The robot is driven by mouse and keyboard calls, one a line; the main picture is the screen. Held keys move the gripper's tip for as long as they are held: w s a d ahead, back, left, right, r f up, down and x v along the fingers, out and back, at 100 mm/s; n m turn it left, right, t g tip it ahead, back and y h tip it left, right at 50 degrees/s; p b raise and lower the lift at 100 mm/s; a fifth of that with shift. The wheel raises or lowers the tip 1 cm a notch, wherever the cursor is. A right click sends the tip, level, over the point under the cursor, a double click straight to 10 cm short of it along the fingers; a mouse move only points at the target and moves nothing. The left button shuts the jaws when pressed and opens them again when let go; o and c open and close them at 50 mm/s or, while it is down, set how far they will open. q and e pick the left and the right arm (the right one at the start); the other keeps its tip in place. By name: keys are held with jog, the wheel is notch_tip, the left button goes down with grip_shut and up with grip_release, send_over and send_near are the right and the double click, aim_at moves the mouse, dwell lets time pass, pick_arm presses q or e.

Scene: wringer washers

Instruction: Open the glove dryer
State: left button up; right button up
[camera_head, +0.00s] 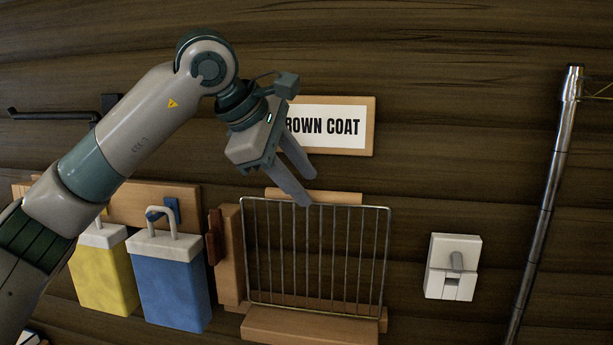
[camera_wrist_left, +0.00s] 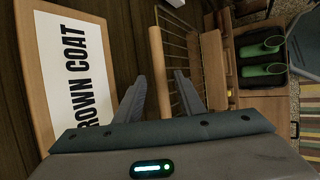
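The glove dryer appears to be the wire rack (camera_head: 315,255) with a wooden top bar (camera_head: 345,197) and wooden base, upright against the plank wall. Its wires also show in the left wrist view (camera_wrist_left: 176,42). My left gripper (camera_head: 308,203) is at the rack's top edge, pointing down. In the left wrist view its two fingers (camera_wrist_left: 160,85) are apart, with the wooden bar (camera_wrist_left: 158,65) between them. I cannot tell whether either finger touches the bar. My right gripper is in neither view.
A sign (camera_head: 330,125) reading "ROWN COAT", partly covered, hangs above the rack. A blue bag (camera_head: 170,280) and a yellow bag (camera_head: 103,270) hang at left. A white wall switch (camera_head: 452,266) and metal pipe (camera_head: 550,190) are at right. Green boots (camera_wrist_left: 262,58) show in the wrist view.

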pick_arm(q)
jog(key=shift+x, duration=1.1)
jog(key=shift+s, duration=0.1)
jog(key=shift+c, duration=0.4)
grip_shut()
